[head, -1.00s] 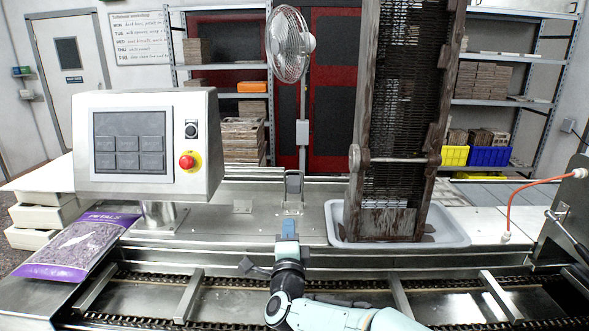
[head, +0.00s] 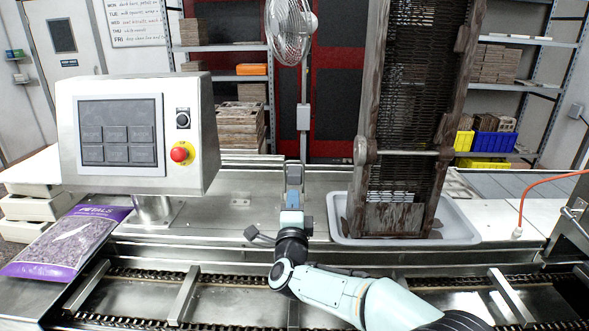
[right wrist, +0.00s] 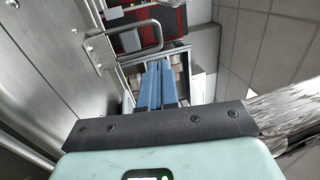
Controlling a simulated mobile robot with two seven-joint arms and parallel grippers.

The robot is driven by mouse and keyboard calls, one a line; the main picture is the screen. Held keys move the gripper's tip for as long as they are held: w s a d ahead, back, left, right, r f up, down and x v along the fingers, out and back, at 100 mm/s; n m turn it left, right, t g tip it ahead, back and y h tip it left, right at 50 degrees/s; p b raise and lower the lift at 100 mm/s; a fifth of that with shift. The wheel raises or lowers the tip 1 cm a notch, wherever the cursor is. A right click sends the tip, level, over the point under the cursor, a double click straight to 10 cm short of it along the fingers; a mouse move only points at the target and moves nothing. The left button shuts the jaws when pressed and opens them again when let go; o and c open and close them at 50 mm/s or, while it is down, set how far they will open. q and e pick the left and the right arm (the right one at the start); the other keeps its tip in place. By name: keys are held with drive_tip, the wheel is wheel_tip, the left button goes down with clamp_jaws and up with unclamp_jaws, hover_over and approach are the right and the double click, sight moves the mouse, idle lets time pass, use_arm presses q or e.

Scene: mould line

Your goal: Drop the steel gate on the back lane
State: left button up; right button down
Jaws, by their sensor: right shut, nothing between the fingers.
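The steel gate (head: 294,172) looks like a small upright metal piece at the back lane, in the middle of the head view, just in front of the fan's pole. My right gripper (head: 291,199) is shut and empty, just in front of the gate and overlapping its lower part. I cannot tell whether they touch. In the right wrist view my blue fingers (right wrist: 156,82) lie together, and a bent steel handle (right wrist: 128,45) shows beyond them to the upper left. My left gripper is not in view.
A control panel (head: 135,130) with a red button and a petals bag (head: 68,240) are at left. A tall wooden rack (head: 362,120) stands in a grey tray (head: 460,228) at right. The chain conveyor (head: 235,290) runs across the front. A fan (head: 288,28) stands behind.

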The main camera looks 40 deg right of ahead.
sight(294, 162)
drive_tip(key=p+x, duration=0.4)
drive_tip(key=x, duration=0.7)
drive_tip(key=shift+r, duration=0.15)
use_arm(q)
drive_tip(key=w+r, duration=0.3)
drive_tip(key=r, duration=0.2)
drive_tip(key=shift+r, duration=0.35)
use_arm(e)
drive_tip(key=shift+w+d, duration=0.3)
drive_tip(key=shift+w, duration=0.05)
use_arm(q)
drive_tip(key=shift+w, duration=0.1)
use_arm(e)
drive_tip(key=shift+d, duration=0.15)
